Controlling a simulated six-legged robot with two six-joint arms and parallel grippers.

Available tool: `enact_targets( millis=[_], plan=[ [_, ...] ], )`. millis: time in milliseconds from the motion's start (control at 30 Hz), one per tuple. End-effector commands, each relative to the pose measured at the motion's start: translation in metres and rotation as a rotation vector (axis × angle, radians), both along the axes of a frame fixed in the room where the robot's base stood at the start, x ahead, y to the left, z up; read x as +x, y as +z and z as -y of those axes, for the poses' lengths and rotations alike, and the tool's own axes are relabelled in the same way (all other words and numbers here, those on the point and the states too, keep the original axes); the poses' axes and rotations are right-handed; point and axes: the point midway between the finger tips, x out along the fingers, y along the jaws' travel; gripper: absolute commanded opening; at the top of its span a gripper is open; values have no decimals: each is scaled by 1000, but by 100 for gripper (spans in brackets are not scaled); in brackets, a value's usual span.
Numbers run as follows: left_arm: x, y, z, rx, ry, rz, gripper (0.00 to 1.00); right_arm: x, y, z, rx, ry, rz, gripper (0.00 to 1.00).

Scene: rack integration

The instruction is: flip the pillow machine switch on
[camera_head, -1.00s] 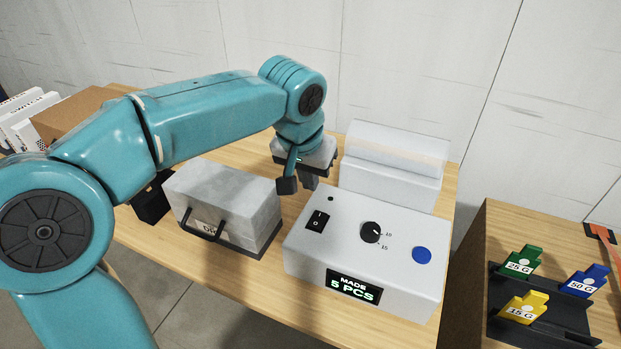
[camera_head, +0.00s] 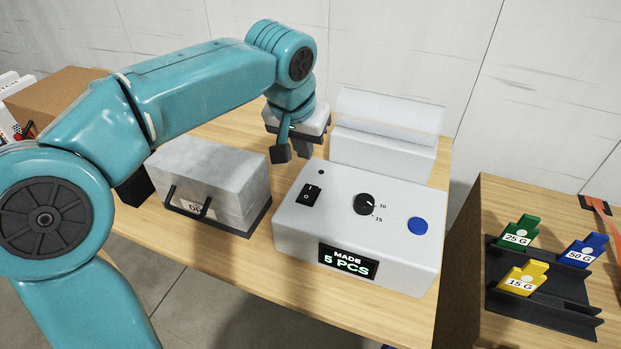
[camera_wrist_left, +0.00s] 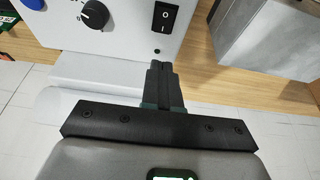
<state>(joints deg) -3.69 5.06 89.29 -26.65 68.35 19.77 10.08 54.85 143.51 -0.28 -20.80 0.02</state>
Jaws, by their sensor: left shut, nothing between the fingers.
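The pillow machine (camera_head: 340,225) is a white box on the wooden table, with a dial, a blue button and a lit display reading "MADE 5 PCS". Its black rocker switch (camera_head: 310,195), marked I and O, is on the left of the top panel. The switch also shows in the left wrist view (camera_wrist_left: 164,19). My left gripper (camera_head: 304,152) is above the back left of the machine, behind the switch. In the left wrist view its fingers (camera_wrist_left: 158,70) are shut and empty, pointing toward the switch and apart from it in the picture. My right gripper is not in view.
A grey block-shaped box (camera_head: 225,180) with a black handle stands left of the machine. A white unit with a clear cover (camera_head: 385,145) stands behind it. A second table at right holds a black rack (camera_head: 545,310) with green, blue and yellow tags.

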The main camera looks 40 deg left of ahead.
Motion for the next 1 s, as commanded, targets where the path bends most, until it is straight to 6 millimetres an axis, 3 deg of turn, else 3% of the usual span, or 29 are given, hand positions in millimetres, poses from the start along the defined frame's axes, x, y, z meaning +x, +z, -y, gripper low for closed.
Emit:
enact_targets(
  millis=[300,500,700,1000],
  plan=[
    [22,-67,-6,-1,1,-6,0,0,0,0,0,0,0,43],
    [28,-97,-7,0,1,-4,0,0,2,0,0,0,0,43],
    [30,-110,-7,0,0,-1,0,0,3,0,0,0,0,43],
    [30,-110,-7,0,0,-1,0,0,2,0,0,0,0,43]
  ],
)
